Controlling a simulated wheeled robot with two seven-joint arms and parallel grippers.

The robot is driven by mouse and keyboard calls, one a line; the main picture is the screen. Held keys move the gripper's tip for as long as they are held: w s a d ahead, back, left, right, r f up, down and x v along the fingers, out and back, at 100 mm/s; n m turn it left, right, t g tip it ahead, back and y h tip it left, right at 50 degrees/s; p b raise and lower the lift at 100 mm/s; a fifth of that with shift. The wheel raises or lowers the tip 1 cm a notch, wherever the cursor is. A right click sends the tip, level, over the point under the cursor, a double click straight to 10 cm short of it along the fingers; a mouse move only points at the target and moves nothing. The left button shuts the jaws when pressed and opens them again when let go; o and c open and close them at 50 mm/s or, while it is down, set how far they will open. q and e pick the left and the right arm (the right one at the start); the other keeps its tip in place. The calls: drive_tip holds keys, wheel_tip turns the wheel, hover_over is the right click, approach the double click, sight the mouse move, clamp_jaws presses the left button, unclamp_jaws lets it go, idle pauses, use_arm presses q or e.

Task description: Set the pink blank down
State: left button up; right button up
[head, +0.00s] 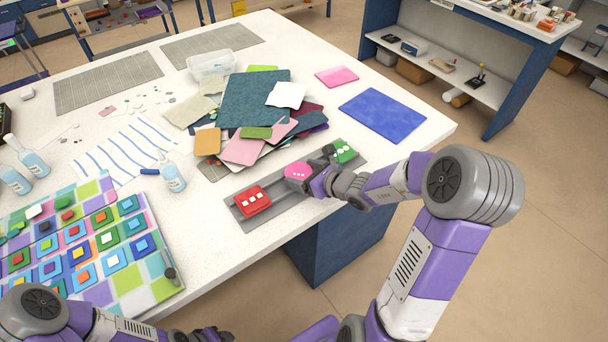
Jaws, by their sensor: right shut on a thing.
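The pink blank (297,171) has pale dots on top and is in the jaws of my right gripper (311,175). It is over the middle part of a long grey tray (238,217); I cannot tell whether it touches the tray. A red blank (252,201) with white squares sits at the tray's near left end. A green blank (344,150) with pale dots sits at the far right end, partly hidden behind my right gripper. My right gripper hides part of the tray between pink and green.
A pile of coloured sheets (255,98) lies just behind the tray. A bottle (172,176) stands to its left, near a colourful tiled panel (150,262). A blue sheet (383,115) lies at the right. The table's front edge is close to the tray.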

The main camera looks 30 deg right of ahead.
drive_tip(key=shift+f, duration=0.1)
drive_tip(key=o, duration=1)
drive_tip(key=shift+s+d+r, duration=0.1)
drive_tip(key=shift+s+r, duration=0.05)
drive_tip(key=shift+r, duration=0.2)
drive_tip(key=p+v, duration=0.3)
drive_tip(key=v, duration=0.8)
drive_tip(key=shift+s+p, duration=0.3)
drive_tip(key=shift+s, duration=0.05)
